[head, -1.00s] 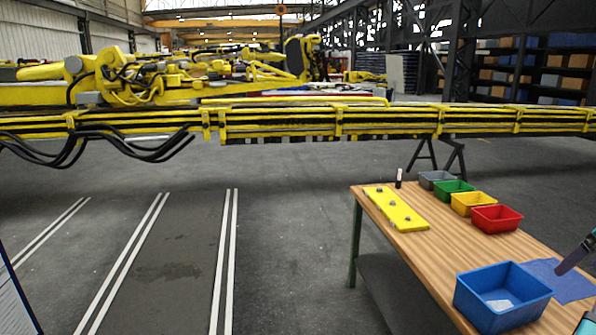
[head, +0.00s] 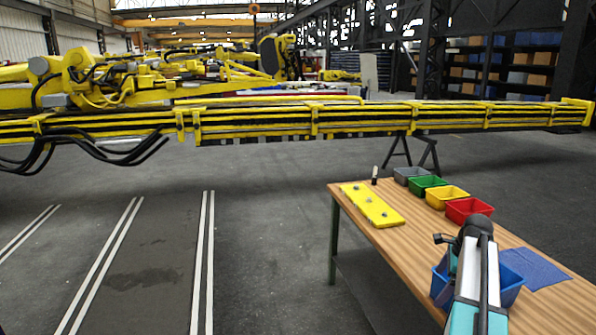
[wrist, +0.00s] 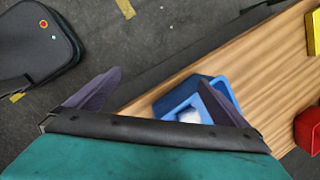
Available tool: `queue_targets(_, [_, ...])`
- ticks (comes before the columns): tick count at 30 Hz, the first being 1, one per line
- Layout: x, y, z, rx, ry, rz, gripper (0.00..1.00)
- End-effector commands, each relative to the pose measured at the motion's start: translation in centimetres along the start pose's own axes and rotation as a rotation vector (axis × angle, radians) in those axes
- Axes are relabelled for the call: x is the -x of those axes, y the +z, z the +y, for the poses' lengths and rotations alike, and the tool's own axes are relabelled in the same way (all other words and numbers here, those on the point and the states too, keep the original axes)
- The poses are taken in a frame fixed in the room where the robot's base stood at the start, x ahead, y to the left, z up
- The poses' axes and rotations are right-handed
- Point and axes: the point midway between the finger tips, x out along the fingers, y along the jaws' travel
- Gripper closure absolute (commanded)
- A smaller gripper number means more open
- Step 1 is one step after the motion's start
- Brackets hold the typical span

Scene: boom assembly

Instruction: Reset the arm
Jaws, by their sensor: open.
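My gripper (wrist: 159,78) is open and empty in the wrist view, its two dark fingers spread wide apart. It is above the wooden table's edge, with the blue bin (wrist: 172,104) below and partly hidden behind the right finger. In the head view my arm (head: 474,275) stands over the near part of the table, in front of the blue bin (head: 511,283), covering much of it. I cannot make out the fingers in the head view. A pale item (wrist: 187,115) lies in the blue bin.
The wooden table (head: 420,250) carries a yellow plate (head: 371,206), red (head: 468,209), yellow (head: 447,196), green (head: 428,186) and grey bins (head: 410,175), and a blue mat (head: 533,268). The yellow boom (head: 260,122) spans behind. The floor left of the table is clear.

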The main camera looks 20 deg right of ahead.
Motion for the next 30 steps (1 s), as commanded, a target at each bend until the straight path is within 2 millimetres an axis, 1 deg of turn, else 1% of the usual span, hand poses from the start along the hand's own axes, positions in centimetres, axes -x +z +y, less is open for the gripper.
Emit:
queue_targets(1, [-1.6,1.8,1.2,0.070,0.014,0.002,0.01])
queue_targets(3, [-3.4,3.9,2.3,0.171,0.028,0.004,0.01])
queue_targets(8, [-7.5,8.4,5.3,0.403,0.062,0.009,0.01])
queue_targets(9, [-8.5,9.5,6.1,0.461,0.070,0.009,0.01])
queue_targets(11, [-9.9,11.1,7.4,0.549,0.083,0.009,0.01])
queue_targets(15, [-12.9,14.5,10.7,0.754,0.113,0.009,0.01])
queue_targets(17, [-14.2,15.9,12.2,0.843,0.124,0.007,0.01])
queue_targets(18, [-14.9,16.9,13.2,0.903,0.133,0.006,0.01])
queue_targets(23, [-17.8,20.1,17.5,1.141,0.167,0.000,0.01])
queue_targets(29, [-21.0,23.6,23.2,1.443,0.210,-0.014,0.01])
queue_targets(30, [-21.6,24.2,24.4,1.503,0.219,-0.017,0.01])
